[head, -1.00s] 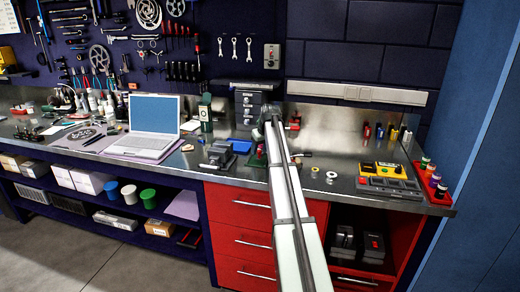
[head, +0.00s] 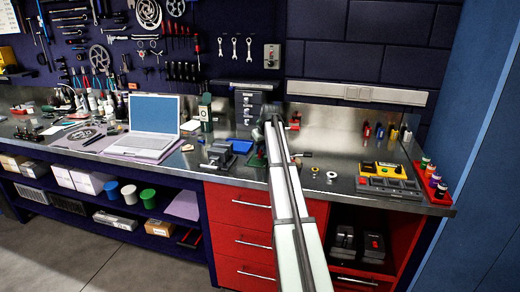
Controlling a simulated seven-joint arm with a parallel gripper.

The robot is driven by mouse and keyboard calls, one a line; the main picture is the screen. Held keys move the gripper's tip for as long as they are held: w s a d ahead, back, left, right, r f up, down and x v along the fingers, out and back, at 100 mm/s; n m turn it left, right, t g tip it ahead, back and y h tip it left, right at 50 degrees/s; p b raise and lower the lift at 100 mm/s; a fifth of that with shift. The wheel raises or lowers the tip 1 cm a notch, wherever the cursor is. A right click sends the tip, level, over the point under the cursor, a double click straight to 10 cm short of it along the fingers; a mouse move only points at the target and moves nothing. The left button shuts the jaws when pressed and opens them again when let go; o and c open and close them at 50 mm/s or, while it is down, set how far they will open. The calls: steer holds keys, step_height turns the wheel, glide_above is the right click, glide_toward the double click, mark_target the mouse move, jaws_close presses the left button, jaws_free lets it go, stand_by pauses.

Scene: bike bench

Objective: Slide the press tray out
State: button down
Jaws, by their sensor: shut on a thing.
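The far end of my arm comes down over the bench, just in front of the grey drawer unit. My gripper (head: 262,150) is small and mostly hidden behind the arm in the head view. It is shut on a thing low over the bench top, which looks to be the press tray. A dark green piece (head: 256,160) shows at the left side of the arm there; I cannot tell whether it is the tray or the press base. The rest of the press is hidden behind my arm, with a red part (head: 294,121) and a small dark bar (head: 302,155) showing at its right.
A dark vise-like tool (head: 218,154) stands close to the left, with a blue box (head: 241,146) behind it. Small rings (head: 331,175) lie to the right. A yellow-and-grey case (head: 388,180) and a red bottle rack (head: 432,182) stand farther right. The front edge between has free room.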

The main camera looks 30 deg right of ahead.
steer(key=shift+a, duration=0.1)
steer(key=s+a, duration=0.6)
steer(key=shift+s, duration=0.2)
steer(key=shift+w, duration=0.1)
steer(key=c, duration=0.9)
jaws_free()
steer(key=v, duration=1.4)
steer(key=shift+f, duration=0.1)
steer(key=shift+a, duration=0.1)
